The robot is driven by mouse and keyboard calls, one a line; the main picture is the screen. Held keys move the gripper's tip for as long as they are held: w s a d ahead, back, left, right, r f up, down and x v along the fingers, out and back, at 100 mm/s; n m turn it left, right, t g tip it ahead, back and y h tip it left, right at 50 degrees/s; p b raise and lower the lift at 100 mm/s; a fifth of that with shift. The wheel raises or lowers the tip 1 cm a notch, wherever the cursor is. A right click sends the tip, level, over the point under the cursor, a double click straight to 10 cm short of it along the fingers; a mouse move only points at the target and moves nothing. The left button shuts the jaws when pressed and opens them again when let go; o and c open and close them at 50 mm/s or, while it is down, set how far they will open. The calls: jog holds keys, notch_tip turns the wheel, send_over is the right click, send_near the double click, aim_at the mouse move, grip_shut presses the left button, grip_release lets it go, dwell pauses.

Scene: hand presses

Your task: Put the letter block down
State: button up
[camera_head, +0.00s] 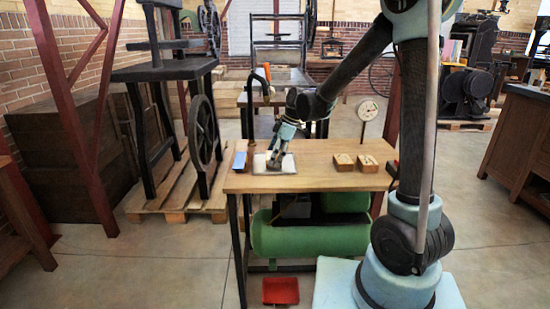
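My gripper (276,160) points down at the left part of a wooden-topped table (310,178). Its fingertips are at or just above a pale flat square (262,168) lying on the tabletop. The fingers are small and dark here, and I cannot tell whether they are apart or shut. I cannot make out a letter block between them; anything held there is hidden or too small to see. Two small wooden blocks or boxes with pale tops, a left one (343,162) and a right one (368,163), sit on the right half of the table, apart from the gripper.
A blue flat item (239,161) lies at the table's left edge. A dial on a stand (367,112) rises behind the right side. The tabletop's middle and front are bare. A green tank (300,238) is under the table. A tall press (180,100) stands left.

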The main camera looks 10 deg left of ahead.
jog(key=v, duration=1.2)
jog(key=s+d+f+m+t+h, duration=0.1)
jog(key=s+d+m, duration=0.4)
jog(key=d, duration=0.6)
jog(key=s+d+f+m+t+h, duration=0.1)
jog(key=s+d+m, duration=0.45)
jog(key=d, duration=0.65)
jog(key=s+d+f+m+t+h, duration=0.1)
jog(key=s+d+f+m+h, duration=0.1)
jog(key=s+d+f+m, duration=0.8)
jog(key=s+d, duration=0.3)
jog(key=s, duration=0.1)
jog(key=shift+d+f, duration=0.15)
jog(key=shift+f, duration=0.15)
